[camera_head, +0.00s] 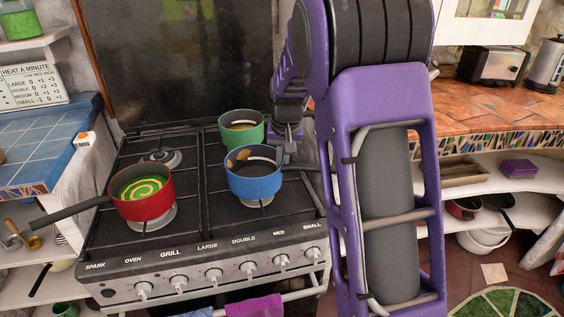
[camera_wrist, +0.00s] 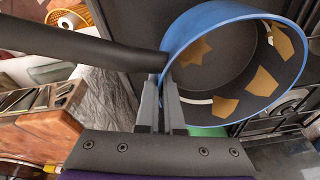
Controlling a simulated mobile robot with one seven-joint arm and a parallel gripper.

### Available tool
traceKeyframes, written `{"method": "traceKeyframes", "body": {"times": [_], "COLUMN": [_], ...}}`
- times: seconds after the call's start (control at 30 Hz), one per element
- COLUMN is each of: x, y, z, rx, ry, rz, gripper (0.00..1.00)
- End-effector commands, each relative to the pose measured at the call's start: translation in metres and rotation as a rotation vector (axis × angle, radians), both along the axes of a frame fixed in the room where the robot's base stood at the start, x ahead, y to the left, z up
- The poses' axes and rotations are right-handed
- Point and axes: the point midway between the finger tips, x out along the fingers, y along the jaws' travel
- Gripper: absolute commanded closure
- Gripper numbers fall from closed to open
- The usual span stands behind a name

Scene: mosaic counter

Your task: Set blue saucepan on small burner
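The blue saucepan (camera_head: 254,186), with tan pieces inside, is over the front right burner (camera_head: 257,201) in the head view. I cannot tell whether it rests there or hangs just above. Its dark handle (camera_head: 300,168) points right, partly behind my arm. In the wrist view, the blue saucepan (camera_wrist: 215,18) fills the upper right, and its handle (camera_wrist: 90,52) runs left. My gripper (camera_wrist: 166,78) has its narrow fingers close together at the rim beside the handle's base, seemingly shut on it. The small burner (camera_head: 162,158) at the back left is bare.
A red saucepan (camera_head: 146,207) with green swirled contents stands front left, its handle (camera_head: 68,211) jutting left. A green saucepan (camera_head: 241,138) stands back right, just behind the blue one. Knobs (camera_head: 213,276) line the stove front. A tiled counter (camera_head: 40,150) lies left, another (camera_head: 490,113) right.

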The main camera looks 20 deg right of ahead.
Motion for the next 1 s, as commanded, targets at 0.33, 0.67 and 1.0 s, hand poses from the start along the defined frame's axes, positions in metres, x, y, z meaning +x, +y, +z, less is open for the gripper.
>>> {"method": "traceKeyframes", "body": {"times": [0.33,0.67,1.0], "x": [0.0007,0.0010,0.0004], "y": [0.0000,0.0001,0.0000], "z": [-0.0008,-0.0065,-0.0072], "rx": [0.000,0.000,0.000], "ry": [-0.003,-0.003,-0.001], "rz": [-0.001,0.000,0.000], "gripper": [1.00,0.94,0.61]}}
